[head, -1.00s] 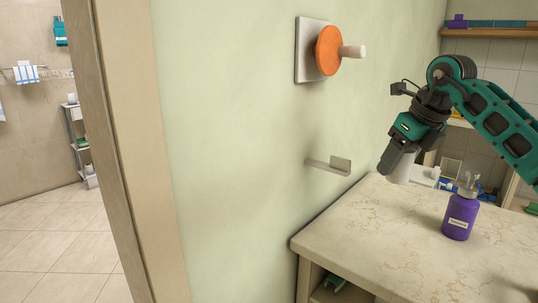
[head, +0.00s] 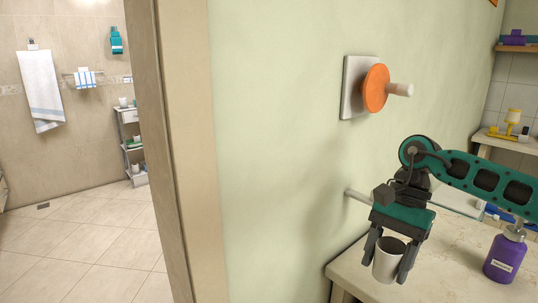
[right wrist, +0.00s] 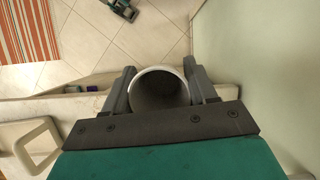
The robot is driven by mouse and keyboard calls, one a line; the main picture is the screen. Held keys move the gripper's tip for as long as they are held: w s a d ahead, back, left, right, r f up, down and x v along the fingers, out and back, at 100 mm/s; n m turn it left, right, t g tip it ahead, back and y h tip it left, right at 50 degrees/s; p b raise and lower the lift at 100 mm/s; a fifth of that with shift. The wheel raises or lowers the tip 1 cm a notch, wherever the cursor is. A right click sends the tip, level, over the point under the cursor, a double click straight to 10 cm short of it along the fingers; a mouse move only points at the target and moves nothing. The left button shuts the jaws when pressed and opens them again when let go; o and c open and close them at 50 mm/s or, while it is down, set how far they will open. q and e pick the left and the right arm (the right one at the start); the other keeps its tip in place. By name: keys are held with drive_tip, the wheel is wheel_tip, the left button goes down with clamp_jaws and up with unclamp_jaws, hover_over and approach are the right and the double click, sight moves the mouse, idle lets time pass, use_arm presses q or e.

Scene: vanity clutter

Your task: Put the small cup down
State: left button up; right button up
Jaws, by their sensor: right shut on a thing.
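The small cup (head: 387,262) is white-grey, and its open mouth faces up in the head view. My right gripper (head: 388,272) points down and is shut on it, one finger on each side. In the right wrist view I look into the cup (right wrist: 158,88) between the fingers of the gripper (right wrist: 158,80). In the head view the cup overlaps the left end of the pale stone counter (head: 450,282). I cannot tell whether its base touches the counter, as its lower part is partly hidden by a finger. My left gripper is not in view.
A purple pump bottle (head: 503,258) stands on the counter to the right. The green wall (head: 280,170) carries an orange round knob (head: 375,87) and a small metal holder (head: 357,199). In the wrist view, a beige square frame (right wrist: 38,142) lies left of the cup.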

drive_tip(key=s+a+f+n+g+h+p, duration=0.1)
drive_tip(key=s+f+n+h+p, duration=0.1)
drive_tip(key=s+n, duration=0.4)
drive_tip(key=shift+s+a+f+n+h, duration=0.2)
drive_tip(key=shift+s+a+n+h, duration=0.3)
drive_tip(key=shift+n, duration=1)
drive_tip(key=shift+w+d+r, duration=0.1)
drive_tip(key=shift+w+d, duration=0.1)
drive_tip(key=shift+d, duration=0.05)
